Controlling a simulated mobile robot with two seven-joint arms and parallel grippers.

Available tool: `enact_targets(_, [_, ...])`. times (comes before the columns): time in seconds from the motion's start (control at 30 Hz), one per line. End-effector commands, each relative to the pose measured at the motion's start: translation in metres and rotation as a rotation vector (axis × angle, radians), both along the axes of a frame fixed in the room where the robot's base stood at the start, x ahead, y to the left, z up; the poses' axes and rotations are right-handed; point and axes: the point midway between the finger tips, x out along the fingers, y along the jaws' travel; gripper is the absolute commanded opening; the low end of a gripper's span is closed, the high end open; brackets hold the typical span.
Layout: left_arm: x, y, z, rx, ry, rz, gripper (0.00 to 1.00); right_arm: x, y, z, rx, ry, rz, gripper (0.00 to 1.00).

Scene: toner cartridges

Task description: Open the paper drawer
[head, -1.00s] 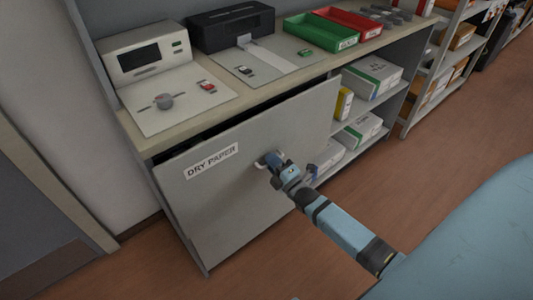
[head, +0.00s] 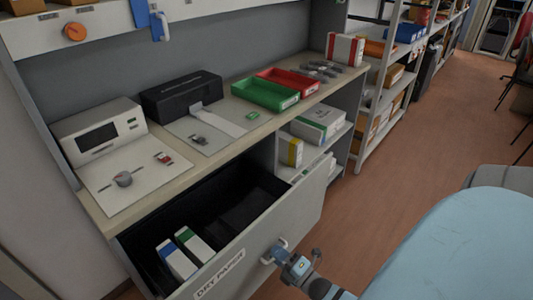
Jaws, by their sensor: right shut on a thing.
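The paper drawer (head: 262,232), a grey front labelled DRY PAPER, stands pulled well out from under the counter. Its dark inside shows, with a blue-and-white pack (head: 176,259) and a green-and-white pack (head: 195,245) lying at the left and a dark, bare area to the right. My right gripper (head: 275,252) is shut on the drawer handle (head: 283,243) at the middle of the front. The fingertips are small and partly hidden by the handle. My left gripper is not in view.
The counter (head: 190,176) carries a beige device (head: 97,134), a black printer (head: 181,95), a green tray (head: 265,95) and a red tray (head: 290,82). Open shelves (head: 330,135) with boxes stand right of the drawer.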

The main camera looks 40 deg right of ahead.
Motion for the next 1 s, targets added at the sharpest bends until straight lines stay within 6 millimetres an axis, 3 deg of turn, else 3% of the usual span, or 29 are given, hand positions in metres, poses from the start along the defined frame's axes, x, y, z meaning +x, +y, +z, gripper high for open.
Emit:
enact_targets(0.2, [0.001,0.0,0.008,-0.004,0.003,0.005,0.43,-0.028,-0.002,0.001,0.001,0.002,-0.001,0.0])
enact_targets(0.4, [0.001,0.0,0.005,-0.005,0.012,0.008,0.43,-0.042,-0.003,0.0,0.001,0.001,0.0,0.0])
enact_targets(0.93, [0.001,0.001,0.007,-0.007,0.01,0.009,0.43,-0.047,-0.003,0.0,0.001,0.0,0.0,0.0])
enact_targets(0.97, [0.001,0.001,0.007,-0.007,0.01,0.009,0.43,-0.047,-0.003,0.0,0.001,0.0,0.0,0.17])
enact_targets(1.0, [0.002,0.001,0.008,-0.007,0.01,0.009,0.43,-0.047,-0.003,0.0,0.001,0.0,0.0,0.22])
